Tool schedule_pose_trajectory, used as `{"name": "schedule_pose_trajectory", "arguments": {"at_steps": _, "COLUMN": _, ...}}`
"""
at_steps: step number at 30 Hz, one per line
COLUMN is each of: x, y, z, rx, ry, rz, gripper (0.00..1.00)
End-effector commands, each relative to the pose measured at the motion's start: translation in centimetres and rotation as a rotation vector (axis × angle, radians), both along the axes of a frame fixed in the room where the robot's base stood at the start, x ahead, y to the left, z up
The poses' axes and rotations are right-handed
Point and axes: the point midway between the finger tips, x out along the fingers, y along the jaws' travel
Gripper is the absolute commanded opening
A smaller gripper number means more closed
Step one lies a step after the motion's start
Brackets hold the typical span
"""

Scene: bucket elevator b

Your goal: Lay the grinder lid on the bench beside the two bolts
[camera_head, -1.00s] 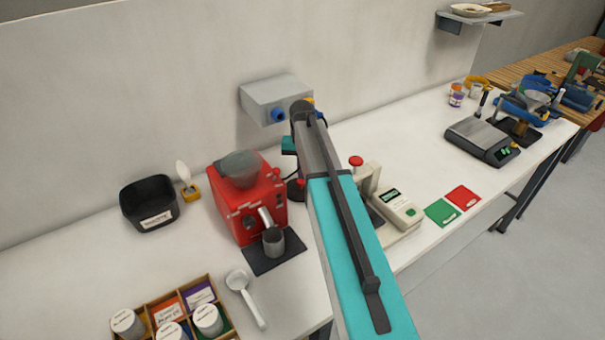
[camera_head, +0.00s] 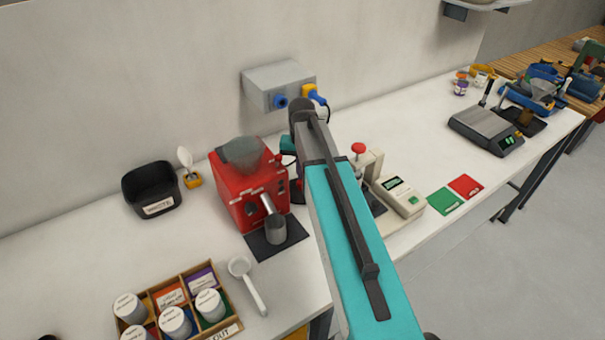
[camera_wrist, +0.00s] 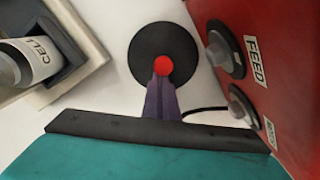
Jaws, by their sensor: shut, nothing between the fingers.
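The red grinder (camera_head: 235,195) stands on the bench with a grey hopper (camera_head: 243,152) on top. Its side fills the right of the wrist view (camera_wrist: 290,70), with a dark knob beside a FEED label (camera_wrist: 228,48) and a second knob below it (camera_wrist: 242,104). I cannot make out a separate lid, nor tell whether these knobs are the two bolts. My gripper (camera_wrist: 163,76) is shut and empty, its purple fingers over a black disc (camera_wrist: 150,55) with a red centre on the bench, beside the grinder. I cannot tell whether they touch. My arm hides most of the gripper in the head view.
A beige press-like device (camera_head: 395,195) stands right of my arm. A grey wall box (camera_head: 278,85) hangs behind. A black bin (camera_head: 150,188), a white scoop (camera_head: 248,283) and a jar tray (camera_head: 233,330) lie left.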

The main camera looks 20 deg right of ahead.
Motion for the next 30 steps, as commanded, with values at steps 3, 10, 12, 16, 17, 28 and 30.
{"name": "schedule_pose_trajectory", "arguments": {"at_steps": 3, "x": 0.0, "y": 0.0, "z": 0.0, "rx": 0.000, "ry": 0.000, "rz": 0.000, "gripper": 0.00}}
{"name": "schedule_pose_trajectory", "arguments": {"at_steps": 10, "x": 0.0, "y": 0.0, "z": 0.5, "rx": 0.000, "ry": 0.000, "rz": 0.000, "gripper": 0.00}}
{"name": "schedule_pose_trajectory", "arguments": {"at_steps": 12, "x": 0.0, "y": 0.0, "z": 0.9, "rx": 0.000, "ry": 0.000, "rz": 0.000, "gripper": 0.00}}
{"name": "schedule_pose_trajectory", "arguments": {"at_steps": 16, "x": 0.0, "y": 0.0, "z": 2.0, "rx": 0.000, "ry": 0.000, "rz": 0.000, "gripper": 0.00}}
{"name": "schedule_pose_trajectory", "arguments": {"at_steps": 17, "x": 0.0, "y": 0.0, "z": 2.3, "rx": 0.000, "ry": 0.000, "rz": 0.000, "gripper": 0.00}}
{"name": "schedule_pose_trajectory", "arguments": {"at_steps": 28, "x": 0.0, "y": 0.0, "z": 6.6, "rx": 0.000, "ry": -0.001, "rz": 0.001, "gripper": 0.00}}
{"name": "schedule_pose_trajectory", "arguments": {"at_steps": 30, "x": 0.0, "y": 0.0, "z": 7.4, "rx": 0.000, "ry": 0.000, "rz": 0.001, "gripper": 0.00}}
